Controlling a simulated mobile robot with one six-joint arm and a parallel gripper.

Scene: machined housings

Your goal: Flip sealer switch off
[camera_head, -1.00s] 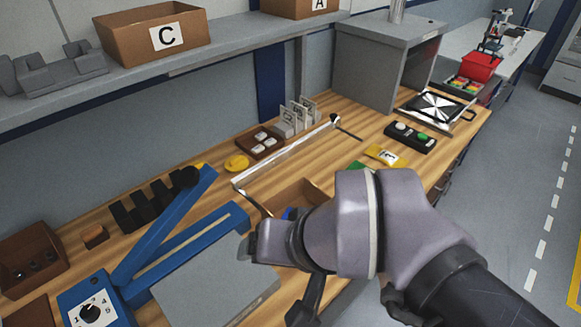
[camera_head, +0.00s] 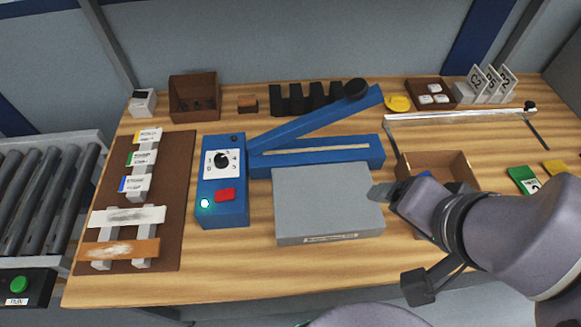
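The blue sealer (camera_head: 222,185) stands left of the middle of the bench, with its long arm (camera_head: 315,120) raised at an angle. On its control box are a white dial plate with a black knob (camera_head: 222,160), a red switch (camera_head: 225,195) and a small lit whitish-green lamp (camera_head: 205,203). A grey platform (camera_head: 328,203) sits in front of the sealer's arm. My gripper (camera_head: 378,192) is at the platform's right edge, pointing left, well apart from the switch. Its fingers show edge-on, so their opening cannot be told.
A brown board (camera_head: 140,200) with labelled packets lies left of the sealer. A cardboard box (camera_head: 435,165) is partly hidden behind my gripper. A black rack (camera_head: 308,98) stands behind the sealer. A roller conveyor (camera_head: 45,195) with a green button is at the far left.

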